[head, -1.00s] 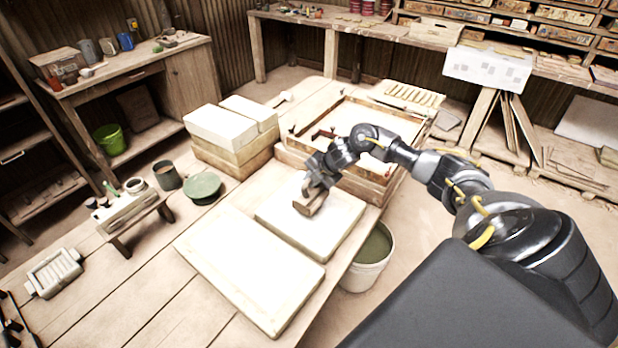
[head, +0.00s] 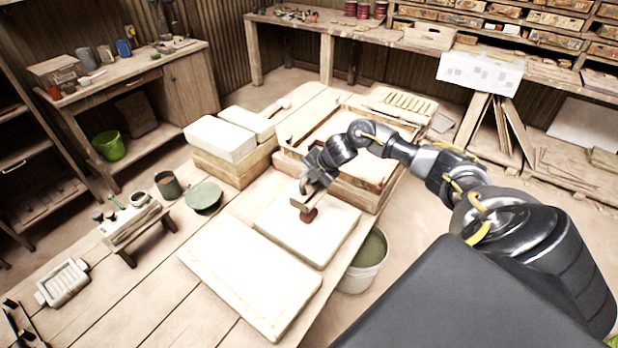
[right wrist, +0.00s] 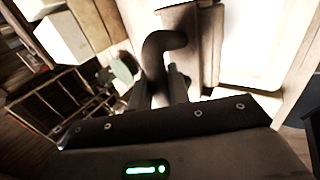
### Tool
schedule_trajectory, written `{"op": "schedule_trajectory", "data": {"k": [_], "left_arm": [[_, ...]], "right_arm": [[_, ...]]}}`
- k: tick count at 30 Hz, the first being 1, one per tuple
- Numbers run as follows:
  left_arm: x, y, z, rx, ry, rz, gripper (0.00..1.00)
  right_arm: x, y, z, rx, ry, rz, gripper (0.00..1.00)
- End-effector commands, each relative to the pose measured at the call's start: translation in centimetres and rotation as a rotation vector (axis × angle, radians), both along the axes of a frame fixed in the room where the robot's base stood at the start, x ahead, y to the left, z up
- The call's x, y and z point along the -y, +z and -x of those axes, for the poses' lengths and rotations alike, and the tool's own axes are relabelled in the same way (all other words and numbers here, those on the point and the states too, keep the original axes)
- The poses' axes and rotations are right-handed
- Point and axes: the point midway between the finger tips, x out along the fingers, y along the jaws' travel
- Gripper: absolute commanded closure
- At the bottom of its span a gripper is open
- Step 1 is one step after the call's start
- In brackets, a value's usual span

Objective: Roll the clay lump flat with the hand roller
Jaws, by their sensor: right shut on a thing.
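My right gripper (head: 312,186) is shut on the dark curved handle (right wrist: 160,52) of the hand roller. The roller's pale wooden body (head: 314,203) is held over the far white slab; in the right wrist view it shows as a wooden block (right wrist: 186,28) beyond the fingers. A small reddish-brown clay lump (head: 309,215) lies on the slab (head: 335,228), just at the near side of the roller. I cannot tell whether roller and lump touch. The lump is not clearly seen in the right wrist view. My left gripper is not in view.
A second white slab (head: 245,275) lies nearer. Stacked white blocks (head: 222,138) and a wooden frame (head: 370,192) stand behind. A green plate (head: 203,197) and a small bench (head: 135,228) are at left. A white bucket (head: 368,265) stands off the table's right edge.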

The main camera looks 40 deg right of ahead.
Motion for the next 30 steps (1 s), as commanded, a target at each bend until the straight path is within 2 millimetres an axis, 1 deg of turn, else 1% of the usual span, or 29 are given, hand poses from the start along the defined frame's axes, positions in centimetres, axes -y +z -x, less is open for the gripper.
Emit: {"op": "schedule_trajectory", "data": {"k": [13,17,20,27,30], "left_arm": [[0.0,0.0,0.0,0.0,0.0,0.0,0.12],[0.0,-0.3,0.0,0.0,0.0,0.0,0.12],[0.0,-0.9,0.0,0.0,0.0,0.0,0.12],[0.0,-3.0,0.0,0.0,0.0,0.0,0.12],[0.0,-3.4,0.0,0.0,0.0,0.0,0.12]], "right_arm": [[0.0,0.1,-0.1,0.003,0.0,-0.001,1.0],[0.0,-0.2,-0.1,0.003,0.0,-0.001,1.0],[-0.1,-1.0,-0.1,0.002,-0.001,0.0,1.0],[-0.1,-3.8,-0.3,0.0,-0.004,0.004,1.0],[-0.1,-4.4,-0.4,-0.001,-0.005,0.006,1.0]]}}
